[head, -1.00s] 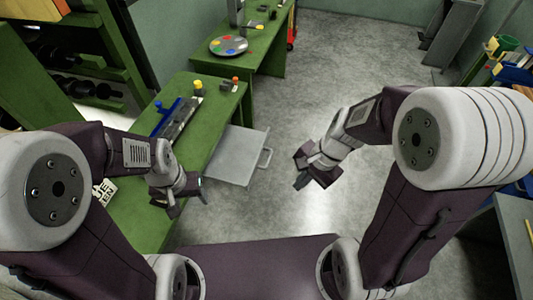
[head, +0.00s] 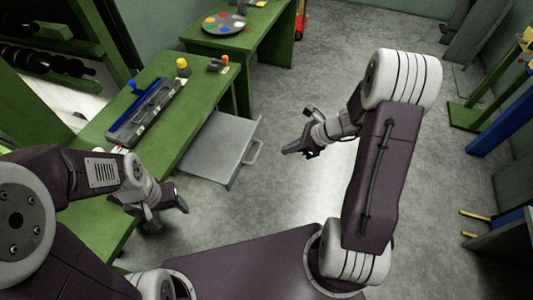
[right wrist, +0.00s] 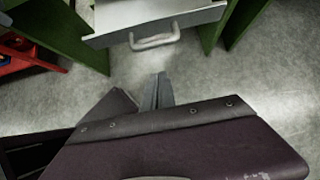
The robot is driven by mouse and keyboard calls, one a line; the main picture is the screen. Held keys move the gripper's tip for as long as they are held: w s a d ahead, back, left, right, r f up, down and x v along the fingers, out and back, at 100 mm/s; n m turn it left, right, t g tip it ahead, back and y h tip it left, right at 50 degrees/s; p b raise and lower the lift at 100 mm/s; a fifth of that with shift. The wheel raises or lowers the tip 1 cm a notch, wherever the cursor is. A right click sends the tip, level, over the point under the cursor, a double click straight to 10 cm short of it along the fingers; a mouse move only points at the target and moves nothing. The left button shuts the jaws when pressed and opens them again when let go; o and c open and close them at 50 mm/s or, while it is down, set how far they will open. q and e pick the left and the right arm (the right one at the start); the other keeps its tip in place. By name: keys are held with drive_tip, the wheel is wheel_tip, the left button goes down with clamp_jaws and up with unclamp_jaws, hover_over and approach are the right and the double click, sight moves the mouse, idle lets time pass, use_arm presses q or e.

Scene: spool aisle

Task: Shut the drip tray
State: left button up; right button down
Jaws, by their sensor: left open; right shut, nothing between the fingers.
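The drip tray (head: 222,148) is a grey metal drawer pulled out from the side of the green bench. Its bar handle (head: 254,153) is on its outer front edge. In the right wrist view the tray's front (right wrist: 160,20) and handle (right wrist: 155,38) are at the top. My right gripper (head: 287,151) is shut and empty, to the right of the handle and apart from it; its fingers (right wrist: 158,90) point toward the handle in the wrist view. My left gripper (head: 184,205) is open and empty, near the bench's front side, below the tray in the picture.
The green bench (head: 205,85) carries a long grey holder (head: 147,112) with a blue part, a yellow-topped item (head: 182,67) and small parts. A second green bench (head: 262,35) bears a round disc (head: 223,24) with coloured spots. The floor right of the tray is clear.

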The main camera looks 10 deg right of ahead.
use_arm(q)
drive_tip(key=shift+a+f+b, duration=0.15)
drive_tip(key=shift+f+b, duration=0.35)
drive_tip(key=shift+f, duration=0.3)
use_arm(e)
drive_tip(key=w+a+f, duration=0.4)
drive_tip(key=a+f, duration=0.1)
drive_tip(key=a, duration=0.1)
drive_tip(key=shift+a+f, duration=0.2)
drive_tip(key=shift+a, duration=0.1)
drive_tip(key=shift+w+a, duration=0.1)
